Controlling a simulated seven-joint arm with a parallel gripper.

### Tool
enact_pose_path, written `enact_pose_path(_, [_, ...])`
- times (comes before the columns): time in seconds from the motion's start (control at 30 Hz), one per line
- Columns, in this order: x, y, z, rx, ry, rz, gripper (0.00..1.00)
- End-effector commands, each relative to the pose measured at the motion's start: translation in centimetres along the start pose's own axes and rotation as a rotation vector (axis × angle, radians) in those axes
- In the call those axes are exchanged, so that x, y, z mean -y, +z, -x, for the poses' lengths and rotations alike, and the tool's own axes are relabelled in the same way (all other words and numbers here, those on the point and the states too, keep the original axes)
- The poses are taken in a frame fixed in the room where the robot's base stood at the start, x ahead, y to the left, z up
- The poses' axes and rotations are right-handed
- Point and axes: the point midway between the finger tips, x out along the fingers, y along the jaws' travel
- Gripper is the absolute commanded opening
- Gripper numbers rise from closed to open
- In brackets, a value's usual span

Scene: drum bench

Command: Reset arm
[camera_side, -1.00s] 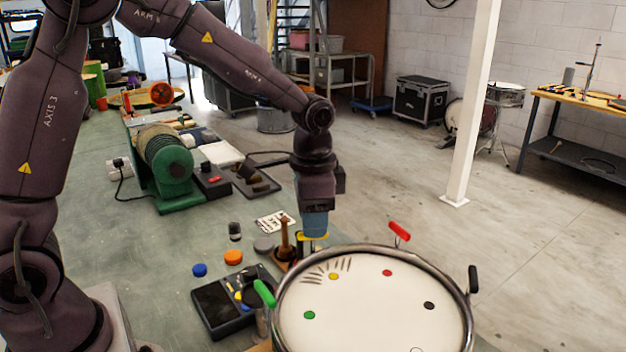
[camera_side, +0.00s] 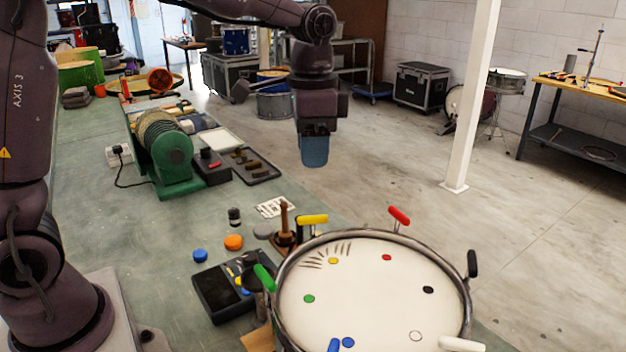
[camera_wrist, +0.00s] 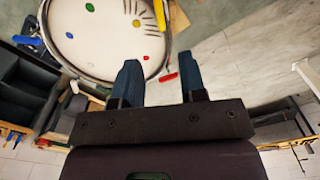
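My gripper (camera_side: 314,160) hangs pointing down in the side view, well above and behind the far rim of the drum. In the wrist view my gripper (camera_wrist: 158,80) shows two blue fingers standing apart with nothing between them. The drum (camera_side: 375,300) has a white head with coloured dots and coloured handles around its rim. The yellow handle (camera_side: 312,219) and red handle (camera_side: 399,216) stand at its far side. The green handle (camera_side: 264,278) is at its left and the black handle (camera_side: 472,263) at its right. The drum also shows in the wrist view (camera_wrist: 105,45).
A dark tray (camera_side: 222,292) with small parts, an orange cap (camera_side: 233,242), a blue cap (camera_side: 200,256) and a wooden peg (camera_side: 284,222) stand left of the drum. A green machine (camera_side: 165,150) is farther back. The air around my gripper is clear.

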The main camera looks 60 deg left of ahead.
Motion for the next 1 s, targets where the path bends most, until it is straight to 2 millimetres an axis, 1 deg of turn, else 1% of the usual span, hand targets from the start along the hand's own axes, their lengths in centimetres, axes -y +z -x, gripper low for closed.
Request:
enact_pose_path(0.1, [0.1,-0.2,-0.1,-0.009,-0.003,0.028,0.38])
enact_pose_path(0.17, [-0.1,0.2,-0.9,-0.004,0.002,0.07,0.38])
enact_pose_path(0.2, [-0.2,0.8,-1.4,-0.002,0.002,0.101,0.38])
enact_pose_path(0.27, [-0.6,2.1,-1.4,-0.016,-0.01,0.152,0.38])
enact_pose_path(0.47, [-2.5,7.4,0.2,-0.119,-0.065,0.311,0.38])
enact_pose_path(0.5, [-2.9,8.6,0.5,-0.147,-0.074,0.341,0.38])
enact_pose_path(0.7, [-5.2,14.2,1.3,-0.303,-0.099,0.456,0.38])
enact_pose_path(0.83, [-6.3,16.5,1.6,-0.39,-0.104,0.478,0.38])
enact_pose_path(0.9, [-6.7,17.2,1.8,-0.423,-0.106,0.478,0.38])
enact_pose_path(1.0, [-6.9,17.6,2.4,-0.463,-0.112,0.474,0.38])
